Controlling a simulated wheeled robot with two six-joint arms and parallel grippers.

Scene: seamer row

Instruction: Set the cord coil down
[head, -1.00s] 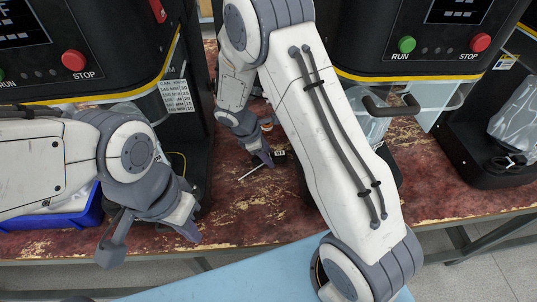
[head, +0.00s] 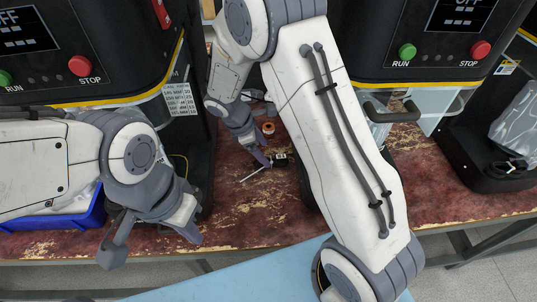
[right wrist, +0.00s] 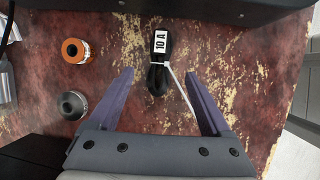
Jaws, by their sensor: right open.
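The cord coil is a small black bundle with a white "10 A" label and a white tie. In the right wrist view the cord coil (right wrist: 157,72) appears to lie on the worn red-brown bench, its near end between my right fingertips (right wrist: 159,76), with gaps on both sides. The head view shows the cord coil (head: 280,159) beside my right gripper (head: 262,157), which is open and partly hidden by its own arm. My left gripper (head: 150,241) is open and empty near the bench's front edge at left.
An orange-rimmed roll (right wrist: 76,50) and a dark round part (right wrist: 72,105) stand left of the coil. Black machines with RUN and STOP buttons (head: 407,52) line the back. A blue bin (head: 88,213) is at left. Bare bench (head: 245,215) lies in front of the coil.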

